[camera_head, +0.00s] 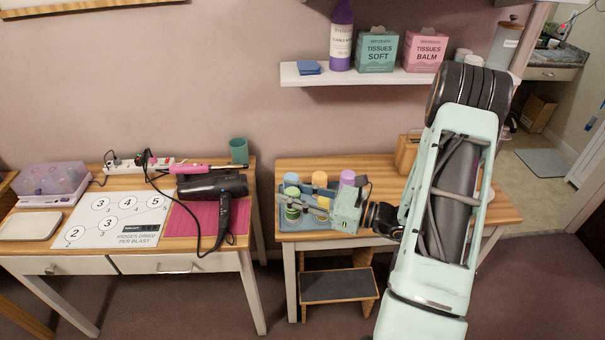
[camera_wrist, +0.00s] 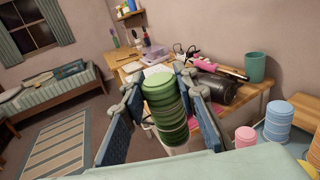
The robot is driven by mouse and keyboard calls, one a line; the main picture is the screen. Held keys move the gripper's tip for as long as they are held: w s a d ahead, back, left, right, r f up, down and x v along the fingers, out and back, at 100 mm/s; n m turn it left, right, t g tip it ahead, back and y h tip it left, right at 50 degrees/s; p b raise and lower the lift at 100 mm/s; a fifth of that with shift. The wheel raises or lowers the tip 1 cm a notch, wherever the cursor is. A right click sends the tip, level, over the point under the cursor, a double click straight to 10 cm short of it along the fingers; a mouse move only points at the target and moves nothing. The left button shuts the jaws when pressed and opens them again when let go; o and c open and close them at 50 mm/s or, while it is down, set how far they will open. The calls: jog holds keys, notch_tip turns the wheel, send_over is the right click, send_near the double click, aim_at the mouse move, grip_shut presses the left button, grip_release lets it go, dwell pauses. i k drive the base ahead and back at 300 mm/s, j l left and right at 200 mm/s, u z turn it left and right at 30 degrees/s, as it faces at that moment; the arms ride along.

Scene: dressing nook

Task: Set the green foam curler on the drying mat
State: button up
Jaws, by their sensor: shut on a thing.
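The green foam curler (camera_head: 292,214) is a ridged upright cylinder, lighter on top, between the fingers of my gripper (camera_head: 290,203) at the left end of the right table. In the wrist view the green curler (camera_wrist: 168,112) stands between both finger pads of my gripper (camera_wrist: 165,106), which is shut on it. A white sheet (camera_head: 95,236) with numbered circles and the words "ridges dried per blast" lies on the left table. A magenta mat (camera_head: 185,223) lies beside it under a black hair dryer. No label says which is the drying mat.
A gap separates the tables.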

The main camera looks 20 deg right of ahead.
aim_at(156, 202)
jog(key=i+j, duration=0.2)
jog(key=j, duration=0.2)
jog(key=i+j+z, duration=0.15)
jog(key=j, duration=0.25)
jog(key=i+j, duration=0.15)
jog(key=j, duration=0.3)
jog(key=i+j+z, duration=0.1)
jog(key=j, duration=0.3)
jog(key=i+j, duration=0.2)
jog(key=j, duration=0.25)
jog(key=i+j+z, duration=0.15)
jog(key=j, duration=0.3)
jog(key=i+j, duration=0.1)
jog(key=j, duration=0.35)
jog(key=i+j+z, duration=0.1)
jog(key=j, duration=0.35)
